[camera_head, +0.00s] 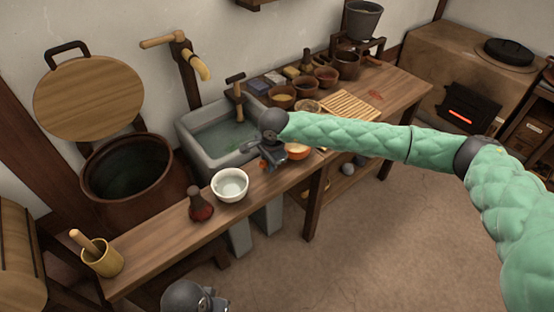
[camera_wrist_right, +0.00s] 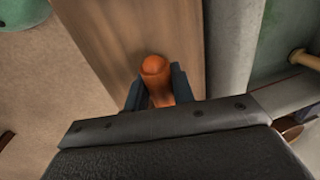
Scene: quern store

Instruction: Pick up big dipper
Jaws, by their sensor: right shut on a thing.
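My right gripper (camera_head: 269,160) is at the front edge of the long wooden counter, in front of the stone sink. In the right wrist view, its two dark fingers (camera_wrist_right: 158,84) are shut on an orange, round-ended piece that looks like the handle of the big dipper (camera_wrist_right: 155,68). In the head view, an orange rounded part (camera_head: 298,151), apparently the dipper's bowl, shows just right of the gripper. The gripper and arm hide the part between. Part of my left gripper (camera_head: 208,300) shows at the bottom edge; its fingers are not clear.
A bamboo cup (camera_head: 103,260) is at the near-left end. The sink (camera_head: 190,131) lies behind. Several small bowls stand farther right. Floor (camera_head: 390,240) in front is clear.

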